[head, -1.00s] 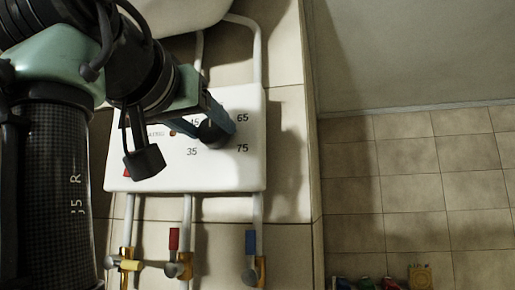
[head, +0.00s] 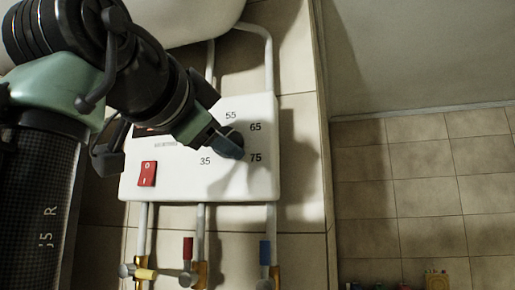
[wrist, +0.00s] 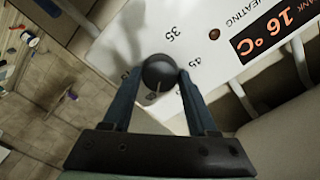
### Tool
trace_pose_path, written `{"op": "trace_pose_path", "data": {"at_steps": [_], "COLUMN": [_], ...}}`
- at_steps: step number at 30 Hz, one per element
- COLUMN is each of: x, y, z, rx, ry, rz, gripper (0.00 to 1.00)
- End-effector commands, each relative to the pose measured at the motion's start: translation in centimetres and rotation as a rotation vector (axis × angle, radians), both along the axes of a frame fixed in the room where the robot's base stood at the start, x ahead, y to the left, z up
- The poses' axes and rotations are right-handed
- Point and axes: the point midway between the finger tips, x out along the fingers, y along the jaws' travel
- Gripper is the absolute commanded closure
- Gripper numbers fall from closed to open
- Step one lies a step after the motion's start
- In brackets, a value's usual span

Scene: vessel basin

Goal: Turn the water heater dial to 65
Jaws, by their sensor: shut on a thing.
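The round dark dial (head: 236,137) sits on the white water heater panel (head: 180,190). My gripper (head: 228,146) is shut on the dial. In the wrist view, the blue fingers of my gripper (wrist: 158,82) press on the dial (wrist: 160,70) from both sides. A pale mark on the dial points toward the gripper's palm, away from the 35. In the head view, the printed 55 (head: 231,115), 65 (head: 255,127), 75 (head: 255,157) and 35 (head: 205,161) show around the dial. The 45 (wrist: 195,62) shows only in the wrist view.
A red switch (head: 147,173) is at the panel's lower left. Pipes with valves (head: 265,255) run below, and a white tank (head: 185,20) is above. Open tiled floor lies to the right.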

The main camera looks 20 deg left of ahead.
Motion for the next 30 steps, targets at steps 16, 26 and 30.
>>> {"op": "trace_pose_path", "data": {"at_steps": [16, 26, 30], "x": [-0.01, -0.01, -0.01], "y": [-0.02, -0.03, -0.02], "z": [0.08, 0.08, 0.06], "rx": [0.156, 0.156, 0.156], "ry": [-0.009, -0.009, -0.008], "rz": [0.0, 0.0, 0.0], "gripper": [0.97, 0.97, 0.18]}}
